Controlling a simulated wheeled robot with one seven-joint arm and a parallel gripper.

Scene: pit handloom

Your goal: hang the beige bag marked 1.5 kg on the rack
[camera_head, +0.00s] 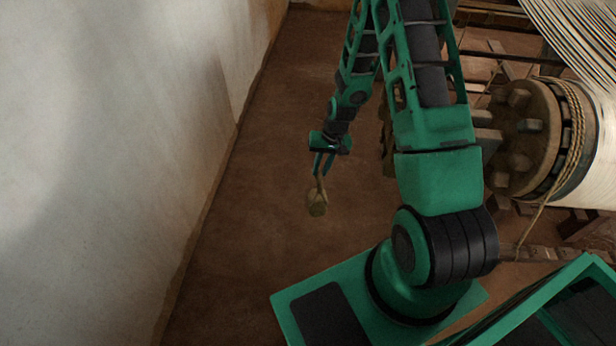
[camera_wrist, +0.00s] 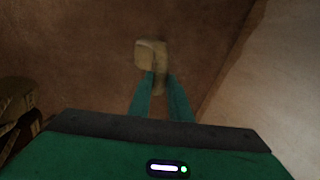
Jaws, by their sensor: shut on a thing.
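A small beige bag (camera_head: 317,205) hangs below my gripper (camera_head: 321,174), above the brown floor. My gripper is shut on the narrow upper part of the bag. In the wrist view the bag (camera_wrist: 151,54) shows just beyond the fingertips of my gripper (camera_wrist: 160,80). No marking on the bag can be read in either view. I cannot make out the rack in these frames.
A plain pale wall (camera_head: 120,150) runs along the left. The loom's wooden beam end with pegs (camera_head: 525,125), wound with rope (camera_head: 577,130), stands at the right.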

